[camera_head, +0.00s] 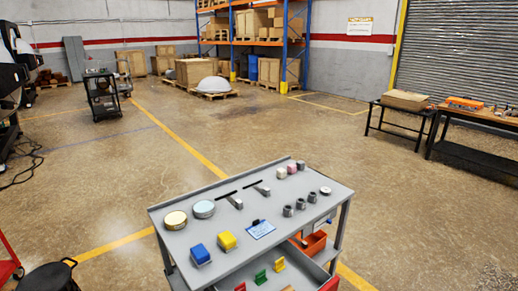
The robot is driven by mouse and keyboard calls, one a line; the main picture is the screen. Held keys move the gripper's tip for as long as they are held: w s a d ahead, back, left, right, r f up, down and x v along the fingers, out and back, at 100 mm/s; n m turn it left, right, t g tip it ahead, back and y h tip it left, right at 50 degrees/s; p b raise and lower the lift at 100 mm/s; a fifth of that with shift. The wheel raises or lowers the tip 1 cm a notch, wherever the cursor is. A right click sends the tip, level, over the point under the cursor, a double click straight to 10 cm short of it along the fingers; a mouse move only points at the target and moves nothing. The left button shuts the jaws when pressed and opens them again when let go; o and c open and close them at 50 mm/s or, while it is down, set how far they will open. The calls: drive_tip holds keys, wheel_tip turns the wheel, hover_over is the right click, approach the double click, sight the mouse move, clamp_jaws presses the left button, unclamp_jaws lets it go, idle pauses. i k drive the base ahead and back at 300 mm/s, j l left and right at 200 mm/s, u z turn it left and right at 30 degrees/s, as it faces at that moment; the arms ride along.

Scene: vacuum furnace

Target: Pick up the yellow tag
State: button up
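A yellow block-like piece (227,241) stands near the front left of the grey cart top (262,215). It is the clearest yellow thing of tag-like size, but I cannot tell whether it is the yellow tag. A similar blue piece (200,254) stands just left of it, a little apart. My gripper is not in view.
An orange bin (314,245) sits below.

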sight(280, 264)
drive_tip(key=u, duration=5.15)
drive_tip(key=z, duration=5.05)
drive_tip(key=i+l+u, duration=0.5)
drive_tip(key=i+l, duration=0.35)
